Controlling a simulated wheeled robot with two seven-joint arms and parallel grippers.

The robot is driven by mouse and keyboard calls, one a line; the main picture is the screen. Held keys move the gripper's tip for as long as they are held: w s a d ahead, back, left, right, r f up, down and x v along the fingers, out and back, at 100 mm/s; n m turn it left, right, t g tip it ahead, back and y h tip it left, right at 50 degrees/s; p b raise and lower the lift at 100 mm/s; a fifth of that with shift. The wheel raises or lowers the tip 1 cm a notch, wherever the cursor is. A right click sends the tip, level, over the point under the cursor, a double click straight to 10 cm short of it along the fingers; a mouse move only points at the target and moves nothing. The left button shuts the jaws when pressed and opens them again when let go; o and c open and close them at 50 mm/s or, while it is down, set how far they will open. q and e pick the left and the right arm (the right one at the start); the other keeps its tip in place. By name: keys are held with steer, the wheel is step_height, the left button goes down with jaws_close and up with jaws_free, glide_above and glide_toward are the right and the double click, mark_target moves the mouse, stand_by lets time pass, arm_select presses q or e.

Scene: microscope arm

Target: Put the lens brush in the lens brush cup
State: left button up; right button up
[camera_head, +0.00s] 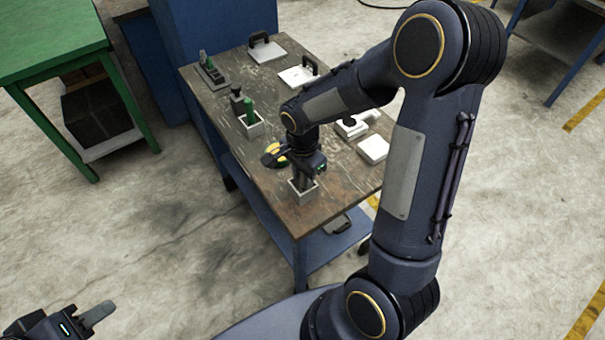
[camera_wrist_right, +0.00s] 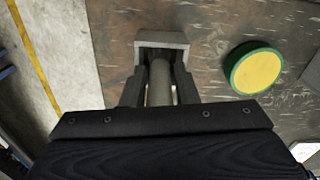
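My right gripper (camera_head: 303,182) is over the near corner of the workbench, pointing down at a small square grey cup (camera_head: 304,196). In the right wrist view, the two dark fingers of the gripper (camera_wrist_right: 160,85) close on both sides of a grey-brown cylinder (camera_wrist_right: 159,84), which I take to be the lens brush. The brush's far end is at the cup's opening (camera_wrist_right: 162,40); how deep it sits is hidden. My left gripper (camera_head: 98,314) is at the bottom left, away from the bench; its finger gap does not show clearly.
A yellow and green round item (camera_head: 272,153) lies close to the cup. Another grey holder (camera_head: 250,127) with a green-handled item stands behind. White blocks (camera_head: 373,149) lie at the right. Flat handled plates (camera_head: 267,52) lie at the back. The bench's front edge is near the cup.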

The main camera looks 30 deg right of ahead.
steer(key=shift+o, duration=1.4)
steer(key=shift+r+p, duration=0.55)
steer(key=shift+r, duration=0.05)
steer(key=shift+w+r, duration=0.1)
steer(key=shift+r, duration=0.25)
step_height(320, 180, up, 10)
steer(key=shift+r+b, duration=0.25)
steer(key=shift+b, duration=0.5)
steer(key=s+a+r+n+t+y, duration=0.1)
steer(key=s+a+n+t+y, duration=0.1)
steer(key=s+n, duration=0.4)
steer(key=s+a+r+n+t+y, duration=0.1)
steer(key=s+a+n+t, duration=0.1)
steer(key=s+n, duration=0.5)
steer(key=s+t, duration=0.1)
steer(key=s, duration=0.3)
steer(key=shift+r+n+t+y, duration=0.3)
steer(key=shift+y, duration=0.1)
steer(key=shift+c, duration=0.7)
